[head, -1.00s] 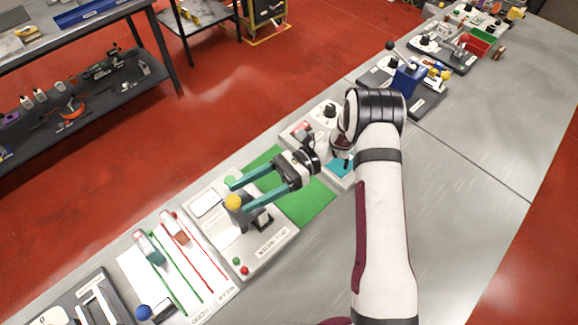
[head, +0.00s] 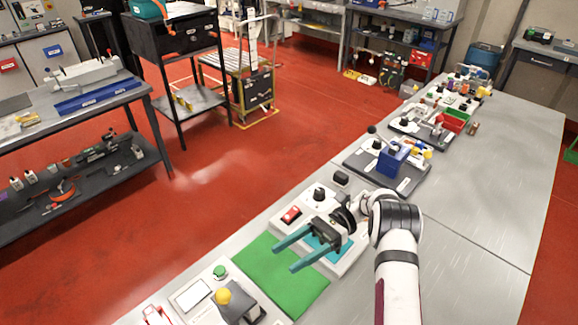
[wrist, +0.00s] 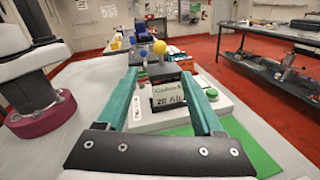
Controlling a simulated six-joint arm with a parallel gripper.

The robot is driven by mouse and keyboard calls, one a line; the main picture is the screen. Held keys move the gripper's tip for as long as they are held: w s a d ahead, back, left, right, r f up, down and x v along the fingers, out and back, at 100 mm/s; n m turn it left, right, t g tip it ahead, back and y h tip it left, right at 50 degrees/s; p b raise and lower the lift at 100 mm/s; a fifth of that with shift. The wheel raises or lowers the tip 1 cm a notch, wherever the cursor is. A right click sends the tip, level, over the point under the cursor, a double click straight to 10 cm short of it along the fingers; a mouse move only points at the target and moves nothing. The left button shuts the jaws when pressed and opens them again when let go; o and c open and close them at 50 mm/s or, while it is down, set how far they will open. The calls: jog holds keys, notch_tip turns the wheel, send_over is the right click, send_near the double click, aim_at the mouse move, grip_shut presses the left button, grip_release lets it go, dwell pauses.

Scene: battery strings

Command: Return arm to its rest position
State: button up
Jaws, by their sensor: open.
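My gripper (head: 284,257) is open, with its two teal fingers apart above the green mat (head: 300,295) and pointing left. Nothing is held between the fingers. In the wrist view, my gripper (wrist: 160,82) frames a dark block with a "20 Ah" label (wrist: 168,96). The block stands in a pale station (wrist: 152,118) beyond the fingertips, under a yellow ball (wrist: 160,47). In the head view that station shows at the bottom, with its yellow ball (head: 223,296) and green button (head: 220,271). The fingers are clear of it.
Along the bench stand a pale device with a red switch (head: 291,215), just behind my gripper, and a dark base with a blue block (head: 391,160). A red bin (head: 454,120) is farther off. The bench's right side (head: 470,215) is bare. Shelves and a cart stand across the red floor.

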jog(key=s+d+r+n+t+h, duration=0.1)
jog(key=s+r+n+h, duration=0.4)
jog(key=s+r+h, duration=0.45)
jog(key=s+d+n+t+h, duration=0.2)
jog(key=s+t, duration=0.6)
jog(key=s, duration=0.6)
jog(key=shift+s+d+n+t+h, duration=0.25)
jog(key=shift+d+n+t+h, duration=0.15)
jog(key=shift+d+h, duration=0.5)
